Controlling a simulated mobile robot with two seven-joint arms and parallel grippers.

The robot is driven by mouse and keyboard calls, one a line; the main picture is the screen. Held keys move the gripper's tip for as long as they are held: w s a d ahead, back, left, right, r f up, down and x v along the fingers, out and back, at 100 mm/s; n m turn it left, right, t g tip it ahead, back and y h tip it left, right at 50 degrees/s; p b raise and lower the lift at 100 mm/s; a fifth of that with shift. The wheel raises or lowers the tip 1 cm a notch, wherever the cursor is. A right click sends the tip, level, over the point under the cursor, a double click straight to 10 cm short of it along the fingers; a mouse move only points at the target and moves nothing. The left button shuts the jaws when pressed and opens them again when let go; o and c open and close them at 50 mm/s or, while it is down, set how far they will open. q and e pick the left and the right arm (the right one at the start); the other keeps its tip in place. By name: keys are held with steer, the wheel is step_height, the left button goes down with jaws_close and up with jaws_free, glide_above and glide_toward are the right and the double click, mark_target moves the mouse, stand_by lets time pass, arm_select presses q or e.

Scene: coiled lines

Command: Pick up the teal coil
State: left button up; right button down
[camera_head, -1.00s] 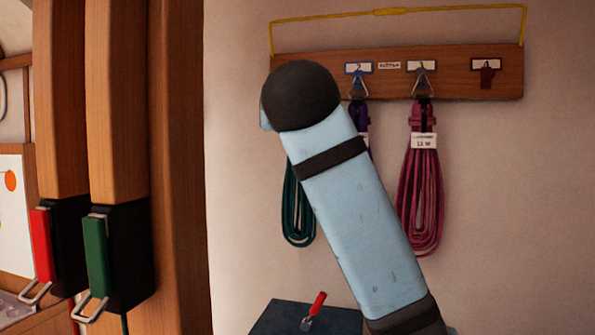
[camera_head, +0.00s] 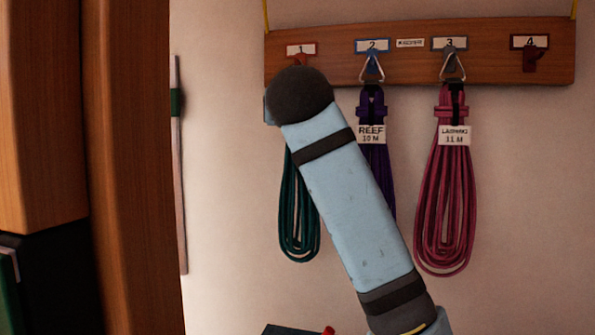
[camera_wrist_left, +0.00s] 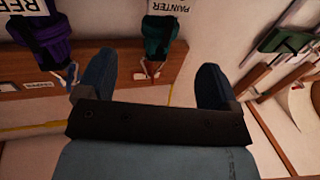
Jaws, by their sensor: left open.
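The teal coil (camera_head: 299,220) hangs at the left end of the peg board, below hook 1 (camera_head: 301,56). My pale blue arm link hides its upper part in the head view. In the left wrist view, which shows the board upside down, the teal coil (camera_wrist_left: 158,36) has a white tag reading PAINTER. My left gripper (camera_wrist_left: 157,62) is open, with its two blue fingers apart on either side of the line to the coil's top. The coil seems to be beyond the fingertips, and I see no contact. My left gripper's fingers are hidden in the head view. My right gripper is not in view.
The purple coil (camera_head: 376,145) hangs on hook 2, close beside the teal one, and the magenta coil (camera_head: 445,205) on hook 3. Hook 4 (camera_head: 530,60) is empty. A wooden post (camera_head: 130,170) stands at the left. A dark box (camera_head: 290,330) with a red handle is low down.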

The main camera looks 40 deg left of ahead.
arm_select(q)
steer(key=x, duration=0.2)
steer(key=r+p+x, duration=0.1)
steer(key=x, duration=0.5)
steer(key=shift+w+a+r, duration=0.15)
steer(key=shift+a, duration=0.05)
steer(key=shift+w+a, duration=0.3)
steer(key=shift+w, duration=0.05)
steer(key=shift+s+d, duration=0.1)
steer(key=shift+d, duration=0.05)
steer(key=shift+c, duration=0.2)
jaws_close()
steer(key=shift+r, duration=0.15)
